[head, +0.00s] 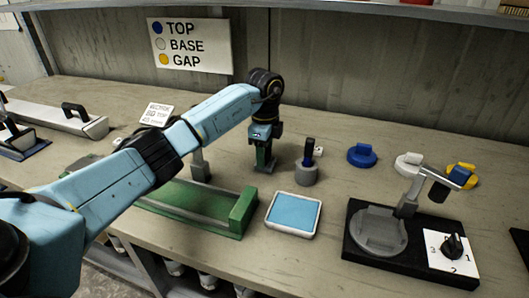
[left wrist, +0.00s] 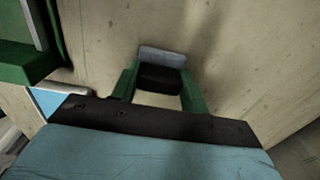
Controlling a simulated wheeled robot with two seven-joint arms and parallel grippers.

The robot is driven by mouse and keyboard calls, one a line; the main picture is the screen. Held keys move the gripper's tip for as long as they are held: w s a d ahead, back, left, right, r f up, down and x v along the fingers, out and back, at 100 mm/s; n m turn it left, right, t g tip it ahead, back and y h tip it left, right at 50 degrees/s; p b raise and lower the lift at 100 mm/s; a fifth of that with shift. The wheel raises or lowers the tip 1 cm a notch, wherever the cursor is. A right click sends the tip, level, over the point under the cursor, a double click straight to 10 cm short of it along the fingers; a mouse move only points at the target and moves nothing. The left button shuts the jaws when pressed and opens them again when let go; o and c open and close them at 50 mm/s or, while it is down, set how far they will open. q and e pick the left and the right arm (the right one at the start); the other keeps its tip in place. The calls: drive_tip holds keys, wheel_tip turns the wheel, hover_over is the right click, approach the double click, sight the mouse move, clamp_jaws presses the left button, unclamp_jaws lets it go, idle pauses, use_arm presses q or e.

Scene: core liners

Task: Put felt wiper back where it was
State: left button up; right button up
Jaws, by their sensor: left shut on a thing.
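My left gripper (head: 264,163) points down over the bench, behind the green cradle and left of a grey round holder. In the left wrist view its two green fingers (left wrist: 160,88) are shut on a dark block with a grey-blue edge, which I take to be the felt wiper (left wrist: 161,77). In the head view the gripper hides most of what it holds. I cannot tell whether the held thing touches the bench. My right gripper is not in view.
The green cradle (head: 243,212) lies left of a white tray with a light blue pad (head: 293,212). The grey holder (head: 307,175) has a dark blue stick upright in it. Blue (head: 362,155), white (head: 408,163) and yellow (head: 463,175) caps stand right. A black dial stand (head: 370,262) is front right.

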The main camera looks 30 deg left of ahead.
use_arm(q)
drive_tip(key=shift+f, duration=0.1)
drive_tip(key=o, duration=1.1)
drive_tip(key=shift+r, duration=0.2)
wheel_tip(320, 180, up, 5)
drive_tip(key=shift+f+p, duration=0.15)
drive_tip(key=shift+p, duration=0.35)
wheel_tip(320, 180, up, 7)
drive_tip(key=shift+r+p, duration=0.1)
drive_tip(key=shift+p, duration=0.4)
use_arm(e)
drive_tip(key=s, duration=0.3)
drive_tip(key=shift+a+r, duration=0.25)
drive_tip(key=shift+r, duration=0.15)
